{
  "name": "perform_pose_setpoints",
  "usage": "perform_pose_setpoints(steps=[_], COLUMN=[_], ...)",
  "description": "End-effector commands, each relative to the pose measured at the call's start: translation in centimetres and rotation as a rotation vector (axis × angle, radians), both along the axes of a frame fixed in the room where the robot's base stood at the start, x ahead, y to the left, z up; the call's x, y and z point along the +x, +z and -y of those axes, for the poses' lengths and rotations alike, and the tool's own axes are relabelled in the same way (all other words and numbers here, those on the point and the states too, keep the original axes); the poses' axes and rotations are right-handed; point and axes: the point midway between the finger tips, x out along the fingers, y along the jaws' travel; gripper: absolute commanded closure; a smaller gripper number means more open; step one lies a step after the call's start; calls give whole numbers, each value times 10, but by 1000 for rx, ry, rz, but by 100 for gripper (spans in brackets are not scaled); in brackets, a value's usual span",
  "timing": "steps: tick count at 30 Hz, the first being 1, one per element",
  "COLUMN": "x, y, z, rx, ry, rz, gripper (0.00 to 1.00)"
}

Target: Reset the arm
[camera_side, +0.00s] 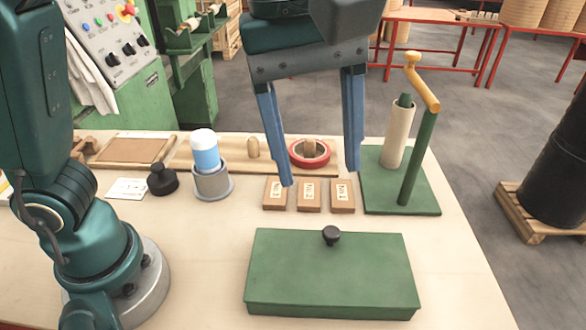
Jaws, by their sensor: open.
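My gripper (322,178) hangs open over the middle of the table, its two blue fingers spread wide and pointing down. Nothing is held between them. Behind and below the fingers lie three small wooden blocks with labels: a left block (275,195), a middle block (309,196) and a right block (342,197). The left fingertip overlaps the left block in the picture; I cannot tell whether they touch. A red tape roll (322,160) shows between the fingers, around a wooden peg on a board.
A green lidded box (330,275) with a black knob stands in front. A green stand (400,200) with a yellow-handled crank and a pale roll (397,135) is at right. A blue-and-white cylinder in a grey cup (212,182) and a black knobbed weight (162,181) are at left. The front right tabletop (450,270) is clear.

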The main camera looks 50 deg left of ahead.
Motion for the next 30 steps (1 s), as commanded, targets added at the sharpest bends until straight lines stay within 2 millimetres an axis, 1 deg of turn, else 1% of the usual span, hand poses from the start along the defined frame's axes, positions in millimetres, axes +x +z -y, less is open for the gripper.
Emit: perform_pose_setpoints(steps=[1,3,7,9,11,15,18,20,21,24,27,30], x=[1,0,-8,-15,-22,-38,-49,-54,-57,-60,-57,-55], y=[6,10,9,4,-2,-23,-44,-57,-65,-80,-82,-81], z=[-20,-42,-80,-98,-112,-137,-149,-154,-155,-155,-154,-154], rx=[-8,-13,4,24,48,129,203,247,274,321,357,373], ry=[13,2,-56,-104,-154,-303,-443,-542,-614,-778,-882,-920], rz=[28,68,147,191,226,301,339,353,358,356,369,377], gripper=[35,35,35,35,35,35,35,35,35,35,35,36])
